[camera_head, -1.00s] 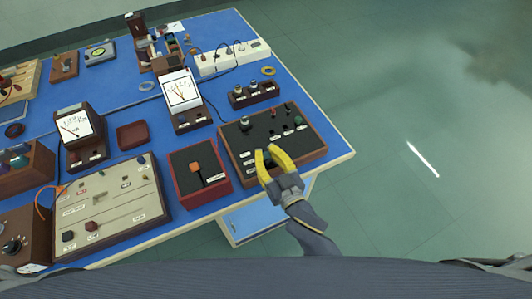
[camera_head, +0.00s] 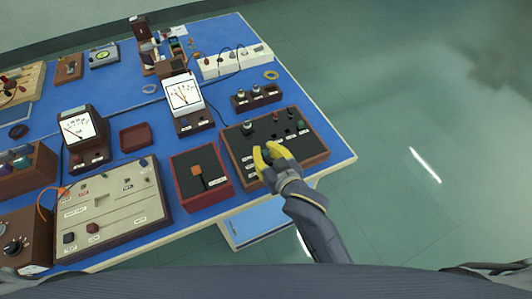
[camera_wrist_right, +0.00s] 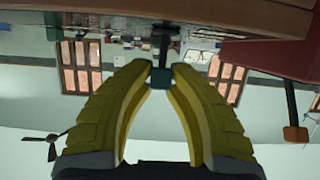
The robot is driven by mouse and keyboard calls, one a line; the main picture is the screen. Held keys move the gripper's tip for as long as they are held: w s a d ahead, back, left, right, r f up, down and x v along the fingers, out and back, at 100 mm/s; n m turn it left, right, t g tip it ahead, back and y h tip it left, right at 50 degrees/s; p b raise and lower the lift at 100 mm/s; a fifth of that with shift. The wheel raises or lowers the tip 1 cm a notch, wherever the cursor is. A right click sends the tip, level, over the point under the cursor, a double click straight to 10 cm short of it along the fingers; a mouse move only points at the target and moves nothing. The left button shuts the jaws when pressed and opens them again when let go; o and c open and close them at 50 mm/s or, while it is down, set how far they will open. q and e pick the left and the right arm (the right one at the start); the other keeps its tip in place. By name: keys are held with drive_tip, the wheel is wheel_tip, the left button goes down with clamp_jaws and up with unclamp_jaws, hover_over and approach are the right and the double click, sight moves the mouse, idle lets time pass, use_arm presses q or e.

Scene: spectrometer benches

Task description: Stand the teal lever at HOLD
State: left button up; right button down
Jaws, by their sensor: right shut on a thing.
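The teal lever's square teal knob (camera_wrist_right: 160,78) is pinched between the yellow fingertips of my right gripper (camera_wrist_right: 160,72) in the right wrist view. Its dark stem reaches from the knob to the panel. In the head view my right gripper (camera_head: 267,152) is over the front edge of the wood-framed black panel (camera_head: 262,128), and its fingers hide most of the lever. The small labels by the lever are too small to read. My left gripper is not in view.
Left of the black panel is a red-framed box with an orange-knobbed lever (camera_head: 196,168); it also shows in the wrist view (camera_wrist_right: 294,133). A meter (camera_head: 184,95) and a two-knob block (camera_head: 256,97) stand behind. Open floor lies right of the blue bench (camera_head: 335,145).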

drive_tip(key=shift+w+a+g+h, duration=0.1)
drive_tip(key=shift+w+g+h, duration=0.25)
drive_tip(key=shift+g, duration=0.35)
drive_tip(key=c, duration=1.3)
unclamp_jaws()
drive_tip(key=shift+v, duration=3.7)
